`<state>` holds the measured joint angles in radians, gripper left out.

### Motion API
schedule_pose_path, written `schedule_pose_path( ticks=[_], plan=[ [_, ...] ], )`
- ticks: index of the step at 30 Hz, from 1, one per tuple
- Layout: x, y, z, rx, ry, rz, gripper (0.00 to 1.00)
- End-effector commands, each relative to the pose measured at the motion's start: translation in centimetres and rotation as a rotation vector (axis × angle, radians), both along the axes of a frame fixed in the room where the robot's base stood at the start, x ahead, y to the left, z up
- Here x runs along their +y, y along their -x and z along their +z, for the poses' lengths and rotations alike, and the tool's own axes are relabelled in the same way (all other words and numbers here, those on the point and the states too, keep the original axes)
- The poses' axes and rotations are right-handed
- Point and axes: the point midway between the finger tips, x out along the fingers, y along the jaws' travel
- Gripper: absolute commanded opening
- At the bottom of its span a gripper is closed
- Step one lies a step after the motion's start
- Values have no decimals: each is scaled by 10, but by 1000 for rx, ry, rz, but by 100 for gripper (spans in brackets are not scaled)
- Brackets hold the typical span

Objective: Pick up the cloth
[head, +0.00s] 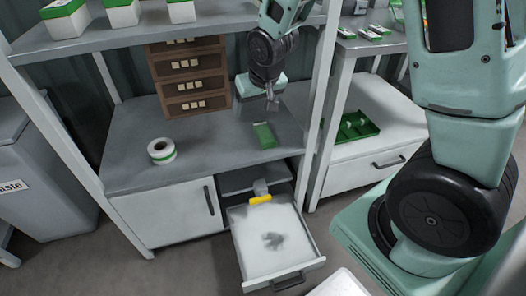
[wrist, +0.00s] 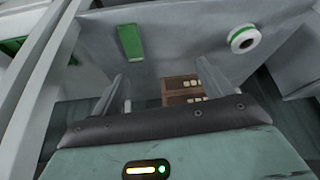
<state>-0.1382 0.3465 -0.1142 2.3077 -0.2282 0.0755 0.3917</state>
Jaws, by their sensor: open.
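A white and green tape roll (head: 161,151) stands on the worktop's left. A brown drawer rack (head: 190,80) stands at the back. An open drawer (head: 262,277) below holds a yellow-handled item (head: 260,199) and a dark patch. Shelf posts flank the worktop. A green tray (head: 352,128) sits right.

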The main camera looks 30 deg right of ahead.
Motion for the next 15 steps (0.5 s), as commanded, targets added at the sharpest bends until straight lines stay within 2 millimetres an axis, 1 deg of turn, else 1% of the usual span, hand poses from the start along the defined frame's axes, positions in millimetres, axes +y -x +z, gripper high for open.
schedule_pose_path(
  ticks=[1,3,6,9,11,15],
  plan=[
    [-22,-11,-32,-22,8,-44,78],
    [-45,-21,-49,-49,17,-90,78],
    [-69,-31,-63,-79,27,-131,78],
    [-81,-36,-70,-94,33,-149,78],
    [-84,-39,-76,-97,34,-155,78],
    [-88,-49,-96,-96,34,-157,78]
  ],
)
